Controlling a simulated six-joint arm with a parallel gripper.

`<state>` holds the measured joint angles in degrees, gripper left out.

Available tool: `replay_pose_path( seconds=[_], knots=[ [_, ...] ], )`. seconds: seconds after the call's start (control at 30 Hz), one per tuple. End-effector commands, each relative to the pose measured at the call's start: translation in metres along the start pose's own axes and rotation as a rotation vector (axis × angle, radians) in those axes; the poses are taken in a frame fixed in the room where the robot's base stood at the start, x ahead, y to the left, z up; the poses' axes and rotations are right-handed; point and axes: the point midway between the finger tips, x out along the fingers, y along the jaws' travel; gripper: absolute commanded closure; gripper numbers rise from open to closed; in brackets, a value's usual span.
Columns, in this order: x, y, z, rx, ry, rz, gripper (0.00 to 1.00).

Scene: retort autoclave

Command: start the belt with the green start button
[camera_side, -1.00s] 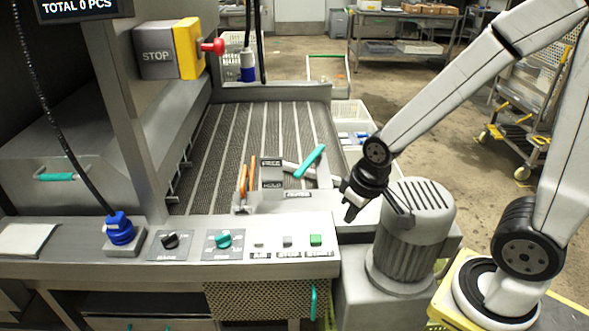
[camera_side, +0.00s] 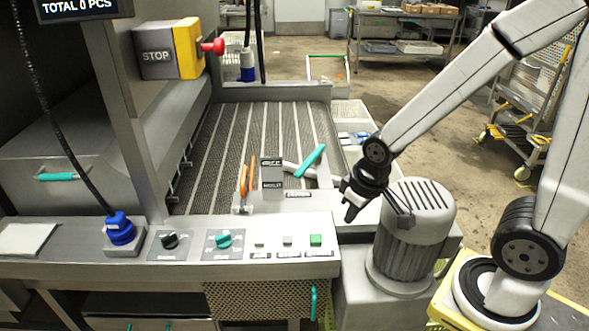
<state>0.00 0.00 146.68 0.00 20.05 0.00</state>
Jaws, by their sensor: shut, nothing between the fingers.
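The belt (camera_side: 240,135) lies behind the panel, dark with pale lengthwise strips. My gripper (camera_side: 349,217) is shut and empty. It hangs above and to the right of the green button, apart from it, by the panel's right end. Its fingers point down.
A grey ribbed motor (camera_side: 412,235) stands close to the right of my gripper. A turquoise-handled lever (camera_side: 310,160) and orange-handled tool (camera_side: 247,182) stand behind the buttons. A yellow STOP box with red knob (camera_side: 188,48) is at upper left. Black and turquoise knobs (camera_side: 223,239) are left.

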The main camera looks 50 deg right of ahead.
Motion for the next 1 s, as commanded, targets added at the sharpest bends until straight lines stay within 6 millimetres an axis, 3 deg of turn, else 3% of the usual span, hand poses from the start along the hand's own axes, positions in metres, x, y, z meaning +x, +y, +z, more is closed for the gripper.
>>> replay_pose_path(
  seconds=[0.47, 1.0],
  knots=[
    [0.005, 0.002, -0.005, -0.027, 0.022, 0.003, 1.0],
    [0.052, 0.024, -0.053, -0.339, 0.256, 0.074, 1.0]
  ],
)
